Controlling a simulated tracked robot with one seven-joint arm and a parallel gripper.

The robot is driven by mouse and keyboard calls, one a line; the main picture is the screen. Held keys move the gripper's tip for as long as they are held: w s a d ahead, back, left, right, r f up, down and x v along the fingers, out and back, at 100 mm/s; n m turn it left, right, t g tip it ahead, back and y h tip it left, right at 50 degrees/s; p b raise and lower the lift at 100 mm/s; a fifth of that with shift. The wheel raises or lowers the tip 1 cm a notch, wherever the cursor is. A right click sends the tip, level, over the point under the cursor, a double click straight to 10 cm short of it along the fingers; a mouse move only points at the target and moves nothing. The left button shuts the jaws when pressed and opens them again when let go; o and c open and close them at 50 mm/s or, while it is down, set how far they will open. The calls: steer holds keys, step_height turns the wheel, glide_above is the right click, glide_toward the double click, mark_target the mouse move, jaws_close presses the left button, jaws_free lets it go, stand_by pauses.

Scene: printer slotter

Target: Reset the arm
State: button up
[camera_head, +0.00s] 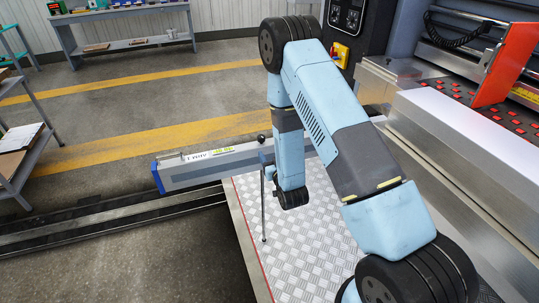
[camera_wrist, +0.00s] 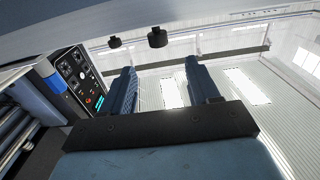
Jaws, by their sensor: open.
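My arm (camera_head: 325,125) is pale blue and dark grey. In the head view it rises from the lower right to a dark joint at the top centre, then folds down in front of a long grey machine bar. I cannot make out my gripper's fingers in the head view. In the wrist view my gripper (camera_wrist: 160,66) shows two dark blue ribbed fingers standing well apart. It is open, with nothing between the fingers. Beyond them are a pale ribbed wall or ceiling and bright panels.
The printer slotter (camera_head: 470,135) fills the right side, with an orange-red plate (camera_head: 506,62) standing on it. The grey bar (camera_head: 205,168) crosses behind my arm. A control panel (camera_wrist: 78,80) is left in the wrist view.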

steer(key=w+d+r+m+g+h, duration=0.1)
steer(key=w+d+r+g+h, duration=0.2)
steer(key=r, duration=1)
steer(key=s+d+r+m+g, duration=0.1)
steer(key=s+d+r, duration=0.15)
steer(key=r, duration=0.35)
steer(key=s+d+r+g, duration=0.2)
steer(key=d+r, duration=0.2)
steer(key=r, duration=0.3)
steer(key=s+d+r+g, duration=0.2)
steer(key=s+d+r, duration=0.1)
steer(key=s, duration=0.7)
steer(key=s+d+r+g+h, duration=0.1)
steer(key=s+r, duration=0.4)
steer(key=s, duration=0.6)
steer(key=s+d+r+m+g+h, duration=0.1)
steer(key=s+d+r, duration=0.3)
steer(key=s, duration=0.7)
steer(key=shift+d+r+g, duration=0.25)
steer(key=shift+d+g, duration=0.2)
steer(key=shift+g, duration=0.45)
